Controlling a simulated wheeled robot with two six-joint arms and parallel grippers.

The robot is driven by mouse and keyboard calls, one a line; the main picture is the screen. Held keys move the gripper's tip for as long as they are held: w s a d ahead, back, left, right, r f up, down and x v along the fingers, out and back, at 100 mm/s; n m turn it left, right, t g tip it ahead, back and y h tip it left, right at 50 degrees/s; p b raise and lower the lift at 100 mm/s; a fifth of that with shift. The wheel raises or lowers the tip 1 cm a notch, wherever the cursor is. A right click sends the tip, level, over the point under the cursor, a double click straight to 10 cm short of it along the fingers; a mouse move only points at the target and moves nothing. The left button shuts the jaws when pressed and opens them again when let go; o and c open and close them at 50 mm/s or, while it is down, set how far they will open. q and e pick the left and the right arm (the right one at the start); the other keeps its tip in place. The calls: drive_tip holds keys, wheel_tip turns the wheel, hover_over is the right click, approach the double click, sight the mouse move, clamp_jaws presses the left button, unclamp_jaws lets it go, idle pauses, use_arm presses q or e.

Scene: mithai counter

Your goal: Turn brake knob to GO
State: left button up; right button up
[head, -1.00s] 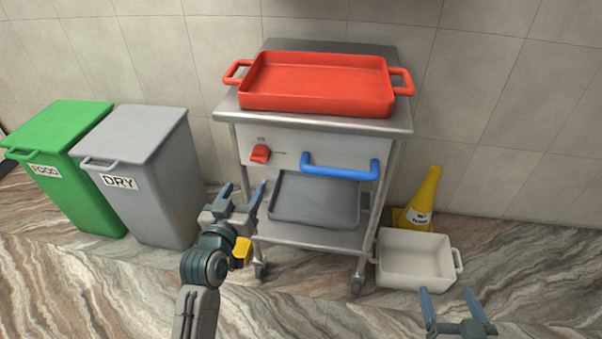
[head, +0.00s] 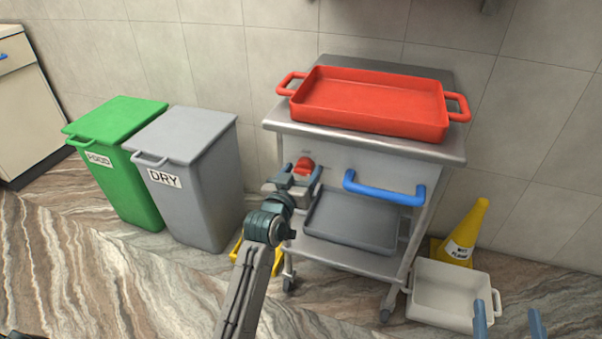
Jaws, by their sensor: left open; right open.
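The red brake knob (head: 304,163) sits on the upper left of the cart's front panel (head: 337,163). Its lower part is close behind my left gripper, and I cannot read any marking beside it. My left gripper (head: 302,173) is open, with one finger on each side of the knob in the picture. I cannot tell whether the fingers touch it. My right gripper (head: 507,312) is open and empty at the lower right, in front of the white tub (head: 452,318), away from the cart.
A blue handle (head: 385,195) sticks out right of the knob. A red tray (head: 372,100) stands on the cart top and a grey tray (head: 352,222) on its lower shelf. Green (head: 130,165) and grey (head: 200,190) bins stand left; a yellow cone (head: 465,230) stands right.

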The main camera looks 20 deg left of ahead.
use_arm(q)
drive_tip(key=c, duration=0.9)
